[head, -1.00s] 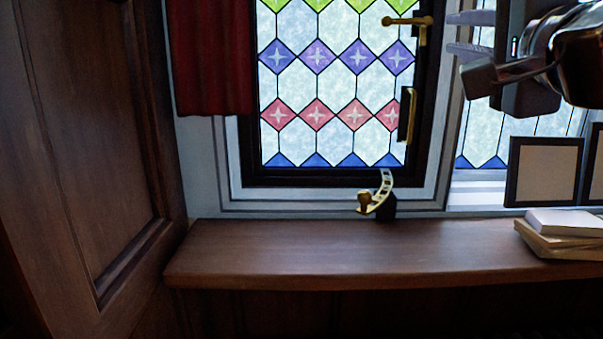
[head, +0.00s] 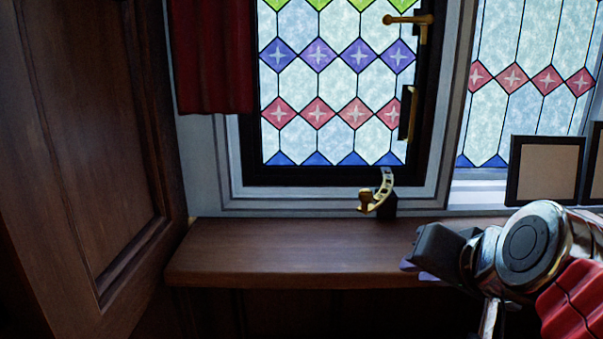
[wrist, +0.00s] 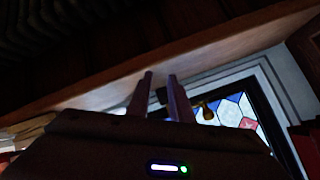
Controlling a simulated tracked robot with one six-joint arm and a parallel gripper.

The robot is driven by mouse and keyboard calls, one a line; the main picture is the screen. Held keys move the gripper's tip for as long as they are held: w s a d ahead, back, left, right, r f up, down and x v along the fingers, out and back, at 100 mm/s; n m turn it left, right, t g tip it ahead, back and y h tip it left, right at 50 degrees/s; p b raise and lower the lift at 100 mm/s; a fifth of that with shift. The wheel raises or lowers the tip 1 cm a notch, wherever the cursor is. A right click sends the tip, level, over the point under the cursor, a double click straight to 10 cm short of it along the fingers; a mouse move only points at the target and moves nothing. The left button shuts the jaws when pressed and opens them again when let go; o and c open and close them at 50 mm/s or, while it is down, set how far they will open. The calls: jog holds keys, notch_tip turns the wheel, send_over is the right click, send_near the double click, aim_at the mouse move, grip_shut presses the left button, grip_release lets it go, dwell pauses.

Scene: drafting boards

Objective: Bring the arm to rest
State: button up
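My arm reaches in from the lower right of the head view. The wrist view is tilted, with the sill's edge (wrist: 215,42) running across behind the fingertips.
A leaded window (head: 330,88) has a brass handle (head: 422,28) and a curved brass stay (head: 384,188) above the sill. A dark wooden panel (head: 95,130) stands at left. A framed picture (head: 545,171) stands at right. The sill's left half is clear.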

jog(key=s+a+f+n+g, duration=0.1)
jog(key=s+f, duration=0.3)
jog(key=f, duration=0.4)
jog(key=s+a+f+n+g, duration=0.1)
jog(key=s+f+n+g, duration=0.2)
jog(key=f, duration=0.5)
jog(key=s+n, duration=0.1)
jog(key=s, duration=0.1)
jog(key=shift+s+a+f+g+h, duration=0.3)
jog(key=shift+a+f+h, duration=0.05)
jog(key=shift+f+h, duration=0.05)
jog(key=shift+o, duration=0.7)
